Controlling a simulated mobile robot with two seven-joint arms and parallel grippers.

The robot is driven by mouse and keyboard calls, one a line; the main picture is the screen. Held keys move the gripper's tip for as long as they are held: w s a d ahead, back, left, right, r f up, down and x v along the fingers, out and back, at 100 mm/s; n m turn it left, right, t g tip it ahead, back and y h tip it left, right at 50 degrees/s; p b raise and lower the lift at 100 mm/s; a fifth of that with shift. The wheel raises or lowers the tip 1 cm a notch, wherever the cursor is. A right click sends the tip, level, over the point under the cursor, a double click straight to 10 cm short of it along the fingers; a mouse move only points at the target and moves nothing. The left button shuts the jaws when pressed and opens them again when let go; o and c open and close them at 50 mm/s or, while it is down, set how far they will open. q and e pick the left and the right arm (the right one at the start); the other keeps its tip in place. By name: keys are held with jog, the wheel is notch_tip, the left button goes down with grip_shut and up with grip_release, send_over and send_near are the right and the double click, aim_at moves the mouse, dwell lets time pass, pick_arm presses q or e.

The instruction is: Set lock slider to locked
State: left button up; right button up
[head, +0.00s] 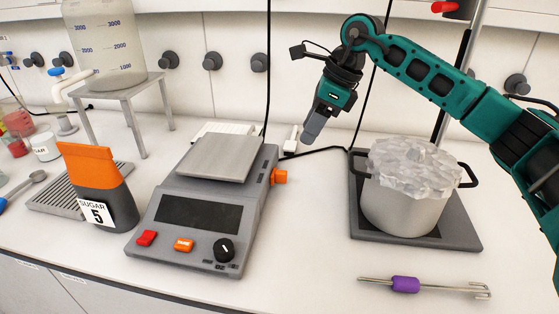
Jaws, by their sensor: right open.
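A grey bench scale (205,205) stands in the middle of the bench, with a flat weighing plate on top and a dark, blank display. An orange part (279,176) sticks out of its right side near the back and looks like the lock slider; its setting cannot be read from here. My right gripper (312,128) hangs above and behind that part, up and to the right of it, pointing down and clear of the scale. Its fingers look grey, open and empty. My left gripper is out of view.
A pot (402,205) heaped with ice stands on a hot plate (455,235) to the right. A sugar bag (103,205) stands left of the scale. A purple-handled tool (405,284) lies in front. Black cables run behind the scale. Bare bench separates scale and hot plate.

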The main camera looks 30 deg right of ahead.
aim_at(286, 173)
jog(key=x, duration=1.2)
jog(key=shift+s+a+f, duration=0.1)
jog(key=shift+a+f, duration=0.05)
jog(key=shift+f, duration=0.1)
grip_shut()
